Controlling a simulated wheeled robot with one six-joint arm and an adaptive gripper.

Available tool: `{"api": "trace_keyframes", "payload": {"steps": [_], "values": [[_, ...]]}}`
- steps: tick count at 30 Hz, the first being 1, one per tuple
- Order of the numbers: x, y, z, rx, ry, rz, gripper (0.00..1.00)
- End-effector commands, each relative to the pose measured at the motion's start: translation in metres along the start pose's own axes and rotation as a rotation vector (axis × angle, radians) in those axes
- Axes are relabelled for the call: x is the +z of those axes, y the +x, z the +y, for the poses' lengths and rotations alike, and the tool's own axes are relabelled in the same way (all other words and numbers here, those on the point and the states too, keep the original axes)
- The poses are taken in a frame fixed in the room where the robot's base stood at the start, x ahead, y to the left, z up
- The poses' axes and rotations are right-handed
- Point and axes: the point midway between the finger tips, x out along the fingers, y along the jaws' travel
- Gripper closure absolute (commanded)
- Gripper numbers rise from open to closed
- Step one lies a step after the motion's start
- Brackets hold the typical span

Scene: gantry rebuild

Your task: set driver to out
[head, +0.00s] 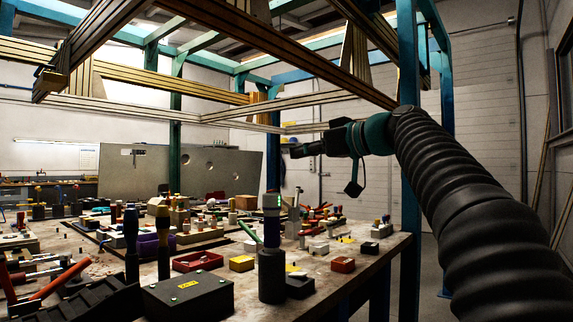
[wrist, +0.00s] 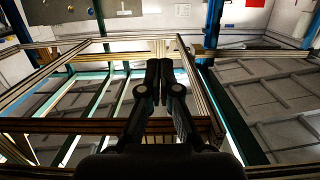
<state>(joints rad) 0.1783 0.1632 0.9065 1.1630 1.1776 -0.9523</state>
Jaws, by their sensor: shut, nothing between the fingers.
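My gripper (head: 298,151) is held high above the right side of the bench and points left. Its fingers are shut and empty. In the wrist view the closed fingers (wrist: 158,72) point up at the gantry frame and ceiling, with no bench tool near them. Two upright tools that look like screwdrivers stand at the front of the bench: one with a dark handle (head: 131,228) and one with a yellowish top (head: 163,225). I cannot tell which thing is the driver, or what marks its out place.
The cluttered workbench (head: 345,285) holds a black box (head: 188,297), a red tray (head: 197,261) and a dark cylinder with a purple upper part (head: 271,228). A blue post (head: 409,200) stands close to my arm. Wooden gantry beams (head: 270,45) hang overhead.

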Motion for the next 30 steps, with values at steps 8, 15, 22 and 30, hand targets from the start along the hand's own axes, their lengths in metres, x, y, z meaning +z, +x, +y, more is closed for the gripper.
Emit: {"api": "trace_keyframes", "payload": {"steps": [8,15,22,30], "values": [[-0.005,-0.018,0.001,0.0,0.002,0.001,1.0],[-0.005,-0.019,0.0,0.0,0.001,0.001,1.0],[-0.005,-0.019,0.0,0.0,0.002,0.001,1.0],[0.014,-0.015,0.02,0.065,0.178,-0.037,1.0]]}}
